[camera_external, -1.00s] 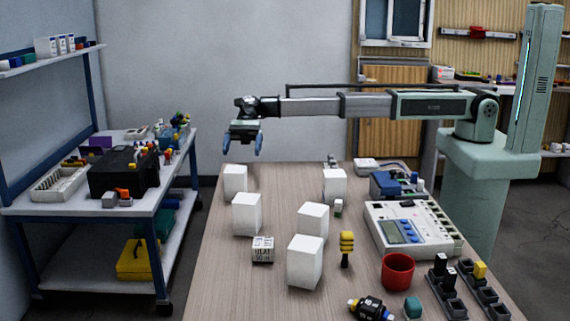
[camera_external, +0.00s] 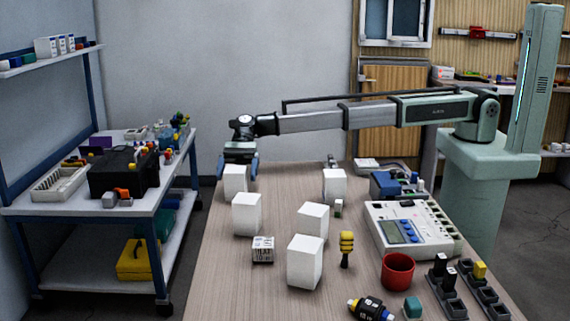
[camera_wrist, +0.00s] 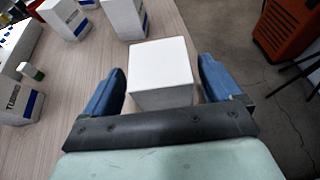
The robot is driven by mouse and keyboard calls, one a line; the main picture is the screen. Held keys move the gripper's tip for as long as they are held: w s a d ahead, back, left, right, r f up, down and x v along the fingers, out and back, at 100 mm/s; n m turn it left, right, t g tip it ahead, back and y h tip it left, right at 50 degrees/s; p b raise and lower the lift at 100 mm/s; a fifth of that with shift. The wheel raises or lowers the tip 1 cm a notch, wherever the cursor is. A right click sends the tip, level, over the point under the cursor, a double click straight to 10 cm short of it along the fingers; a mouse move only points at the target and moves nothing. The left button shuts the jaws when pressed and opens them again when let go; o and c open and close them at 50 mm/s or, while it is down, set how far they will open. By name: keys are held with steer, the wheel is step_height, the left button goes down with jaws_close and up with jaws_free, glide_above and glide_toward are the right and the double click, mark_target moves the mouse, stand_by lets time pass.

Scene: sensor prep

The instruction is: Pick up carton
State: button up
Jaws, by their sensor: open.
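Several white cartons stand on the wooden table. The far-left carton (camera_external: 235,180) is near the table's back left edge. My gripper (camera_external: 237,170) is lowered at this carton, with its blue fingers on either side of it. In the wrist view the carton (camera_wrist: 160,75) sits between the two open fingers of my gripper (camera_wrist: 162,82), with a visible gap on both sides.
A small printed box (camera_external: 262,249), a yellow-and-black item (camera_external: 346,248) and a red cup (camera_external: 398,271) stand on the table. A white instrument (camera_external: 408,230) is at right. A blue-framed cart (camera_external: 158,222) stands left of the table, across a gap.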

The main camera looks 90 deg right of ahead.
mark_target(234, 184)
steer(key=x, duration=0.3)
steer(key=shift+w+a+f, duration=0.1)
steer(key=shift+a, duration=0.1)
steer(key=c, duration=1.1)
